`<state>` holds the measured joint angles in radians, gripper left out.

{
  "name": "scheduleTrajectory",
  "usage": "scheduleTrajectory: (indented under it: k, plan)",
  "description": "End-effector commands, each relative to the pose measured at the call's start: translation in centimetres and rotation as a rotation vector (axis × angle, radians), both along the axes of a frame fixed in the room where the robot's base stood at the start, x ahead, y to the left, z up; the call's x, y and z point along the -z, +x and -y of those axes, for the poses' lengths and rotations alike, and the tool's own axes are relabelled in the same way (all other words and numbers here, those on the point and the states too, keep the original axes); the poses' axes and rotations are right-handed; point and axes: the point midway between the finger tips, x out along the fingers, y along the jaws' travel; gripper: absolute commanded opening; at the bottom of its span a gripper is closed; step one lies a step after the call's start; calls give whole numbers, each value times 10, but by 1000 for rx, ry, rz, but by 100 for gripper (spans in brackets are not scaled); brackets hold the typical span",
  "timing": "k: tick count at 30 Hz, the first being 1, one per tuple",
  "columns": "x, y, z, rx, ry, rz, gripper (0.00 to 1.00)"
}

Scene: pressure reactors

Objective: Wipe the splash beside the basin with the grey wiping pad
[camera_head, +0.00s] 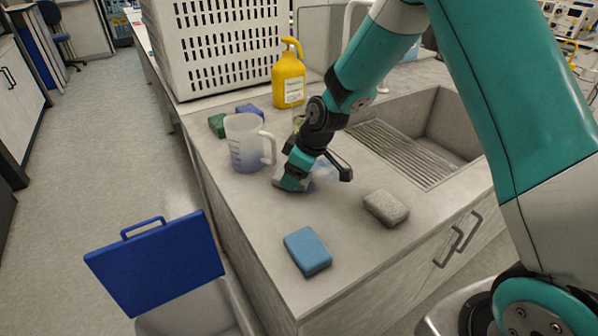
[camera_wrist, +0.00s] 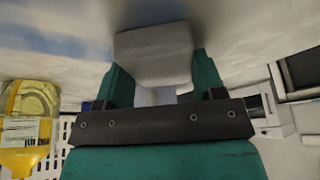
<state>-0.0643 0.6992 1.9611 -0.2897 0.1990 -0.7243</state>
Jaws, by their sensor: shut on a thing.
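My gripper (camera_head: 293,178) points down at the counter left of the basin (camera_head: 440,130). In the wrist view, its two teal fingers (camera_wrist: 156,78) are shut on a smooth light-grey pad (camera_wrist: 153,48), one on each side. The pad shows only partly beside the fingers in the head view (camera_head: 277,178). It is at or very near the counter top; exact contact is hard to tell. A faint bluish wet splash (camera_head: 325,171) lies on the counter just right of the fingers, partly hidden by my gripper.
A measuring jug (camera_head: 245,145) stands close left of my gripper. A speckled grey block (camera_head: 386,207) and a blue sponge (camera_head: 307,250) lie nearer the front. A yellow pump bottle (camera_head: 289,80) and white crate (camera_head: 220,45) stand behind. The front counter between is clear.

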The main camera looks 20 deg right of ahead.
Motion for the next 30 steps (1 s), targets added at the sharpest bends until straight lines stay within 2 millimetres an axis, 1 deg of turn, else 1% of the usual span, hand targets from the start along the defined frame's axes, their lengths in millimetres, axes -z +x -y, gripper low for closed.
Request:
scheduleTrajectory:
  k: [3, 8, 18, 25, 30]
  plan:
    - [-1, 8, -2, 0, 0, 1, 44]
    - [-1, 11, 2, 2, 0, 2, 44]
    - [1, 16, 30, 3, 0, 1, 44]
    - [1, 17, 37, 2, -1, 1, 44]
    - [0, 20, 52, 4, -1, 0, 44]
